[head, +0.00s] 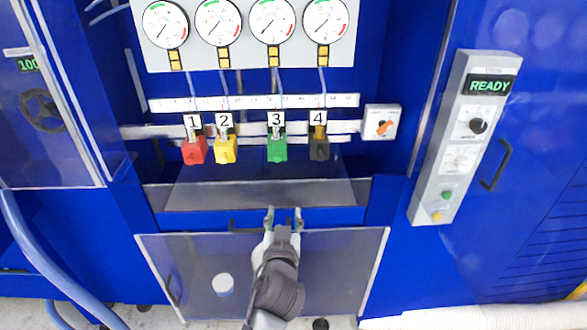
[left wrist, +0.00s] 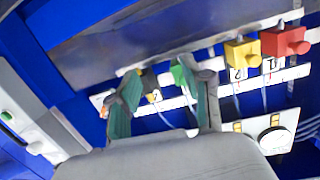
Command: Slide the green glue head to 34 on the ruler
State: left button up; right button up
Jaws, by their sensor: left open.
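The green glue head (head: 277,151), labelled 3, hangs on the rail under the white ruler (head: 254,102), third from the left. The ruler's numbers are too small to read. My left gripper (head: 284,214) is open and empty, below the green head and in front of the machine, apart from it. In the left wrist view the fingers of my left gripper (left wrist: 160,105) stand apart, and the green head (left wrist: 184,74) shows partly hidden behind one finger. My right gripper is not in view.
Red (head: 194,150), yellow (head: 225,150) and black (head: 319,146) heads share the rail. Four-gauge panel aside, a switch box (head: 382,122) sits at the rail's right end. A clear sloped panel (head: 262,192) lies below the heads. A control panel (head: 464,137) reads READY.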

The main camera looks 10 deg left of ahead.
pick_arm(q)
notch_tip(320, 180, up, 7)
jog(key=s+n+t+y, duration=0.1)
jog(key=n+y, duration=0.1)
jog(key=p, duration=0.2)
send_near(278, 159)
jog(key=p+x, duration=0.1)
jog(key=x, duration=0.8)
jog(key=shift+w+a+p, duration=0.2)
jog(key=shift+w+p, duration=0.15)
jog(key=shift+p, duration=0.05)
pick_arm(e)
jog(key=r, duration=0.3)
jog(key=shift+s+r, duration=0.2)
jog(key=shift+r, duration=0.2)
pick_arm(q)
jog(key=shift+c, duration=0.2)
grip_shut()
jog(key=shift+d, duration=0.1)
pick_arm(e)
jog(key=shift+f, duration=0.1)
